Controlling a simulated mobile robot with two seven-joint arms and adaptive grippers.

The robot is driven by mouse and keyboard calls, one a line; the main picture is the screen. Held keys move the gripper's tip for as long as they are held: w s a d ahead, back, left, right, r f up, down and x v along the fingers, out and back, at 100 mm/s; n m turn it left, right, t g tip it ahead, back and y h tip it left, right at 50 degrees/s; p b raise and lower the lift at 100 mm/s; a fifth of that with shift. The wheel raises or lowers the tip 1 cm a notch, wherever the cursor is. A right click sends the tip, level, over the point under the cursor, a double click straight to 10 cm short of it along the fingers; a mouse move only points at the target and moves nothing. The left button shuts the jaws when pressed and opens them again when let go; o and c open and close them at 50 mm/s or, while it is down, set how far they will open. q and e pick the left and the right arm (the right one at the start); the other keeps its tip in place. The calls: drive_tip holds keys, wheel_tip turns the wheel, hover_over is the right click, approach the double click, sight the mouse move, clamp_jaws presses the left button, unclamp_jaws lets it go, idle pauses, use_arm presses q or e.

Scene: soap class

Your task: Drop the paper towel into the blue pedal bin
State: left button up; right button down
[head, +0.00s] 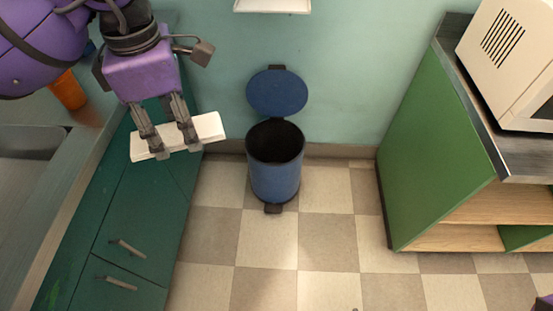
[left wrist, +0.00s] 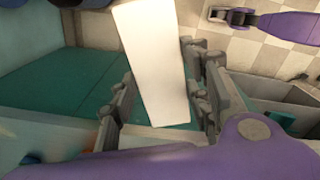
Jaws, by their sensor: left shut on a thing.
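The paper towel is a flat white folded piece (head: 208,128). My left gripper (head: 176,148) is shut on it, and it sticks out on both sides of the fingers. In the left wrist view the towel (left wrist: 155,65) lies between the two fingers. The blue pedal bin (head: 274,178) stands on the floor against the wall, right of and below the gripper in the head view. Its lid (head: 277,92) is raised and its dark opening faces up. The towel is apart from the bin. My right gripper (left wrist: 230,16) shows small in the left wrist view; its jaw state is unclear.
A green counter (head: 125,215) with drawers runs along the left, with an orange cup (head: 67,90) on top. A green shelf unit (head: 430,150) bearing a cream microwave (head: 515,60) stands at right. A white fixture (head: 272,5) hangs above the bin. The checkered floor (head: 320,250) is clear.

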drive_tip(key=shift+s, duration=0.35)
